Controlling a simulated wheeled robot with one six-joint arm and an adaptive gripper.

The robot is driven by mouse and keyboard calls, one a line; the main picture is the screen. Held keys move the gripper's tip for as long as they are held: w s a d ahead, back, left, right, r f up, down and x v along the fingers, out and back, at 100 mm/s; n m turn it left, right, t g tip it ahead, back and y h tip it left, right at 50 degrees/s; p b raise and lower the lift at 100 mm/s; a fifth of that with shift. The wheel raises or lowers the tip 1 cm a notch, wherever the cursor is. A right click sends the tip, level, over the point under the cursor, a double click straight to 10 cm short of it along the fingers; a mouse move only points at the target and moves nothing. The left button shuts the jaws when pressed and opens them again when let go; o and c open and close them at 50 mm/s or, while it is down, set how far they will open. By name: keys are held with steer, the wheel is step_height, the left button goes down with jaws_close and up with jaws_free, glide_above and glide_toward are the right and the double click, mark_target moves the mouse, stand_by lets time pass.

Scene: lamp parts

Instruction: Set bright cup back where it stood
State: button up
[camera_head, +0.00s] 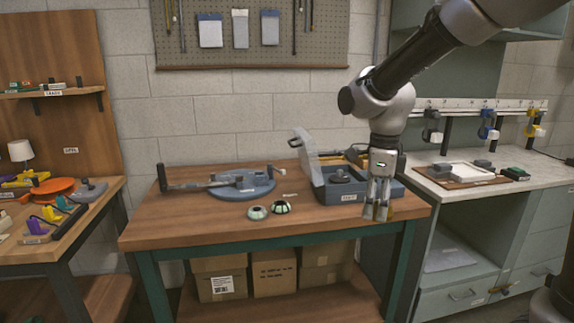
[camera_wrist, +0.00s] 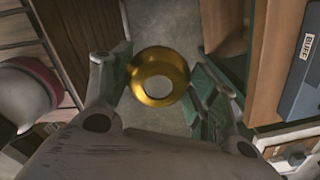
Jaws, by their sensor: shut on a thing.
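The bright cup is a shiny gold ring-shaped cup (camera_wrist: 158,76) with a round opening, seen from above in the wrist view. My gripper (camera_wrist: 155,85) is shut on it, a finger against each side. In the head view my gripper (camera_head: 377,213) points down at the right front corner of the wooden workbench (camera_head: 330,221). In the wrist view, grey floor shows below the cup.
A blue open-lidded box (camera_head: 345,193) stands just behind left of my gripper. A round blue-grey base (camera_head: 242,188) lies further left. A pale counter (camera_head: 520,160) stands right.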

steer(key=shift+s+n, duration=0.3)
steer(key=shift+s, duration=0.1)
steer(key=shift+w+n, duration=0.25)
steer(key=shift+n, duration=0.05)
steer(key=n, duration=0.2)
steer(key=w+n, duration=0.1)
steer(key=n, duration=0.1)
steer(key=w+a+n, duration=0.1)
steer(key=n, duration=0.1)
steer(key=shift+r, duration=0.1)
steer(key=w+d+f+n, duration=0.1)
steer(key=w+f+n, duration=0.65)
steer(key=n, duration=0.65)
steer(key=d+f, duration=0.4)
steer(key=f, duration=0.3)
steer(key=d+f+n, duration=0.1)
steer(key=d+f, duration=0.3)
steer(key=f, duration=0.3)
steer(key=shift+s+d+f, duration=0.3)
steer(key=shift+s+d, duration=0.05)
steer(key=shift+s, duration=0.1)
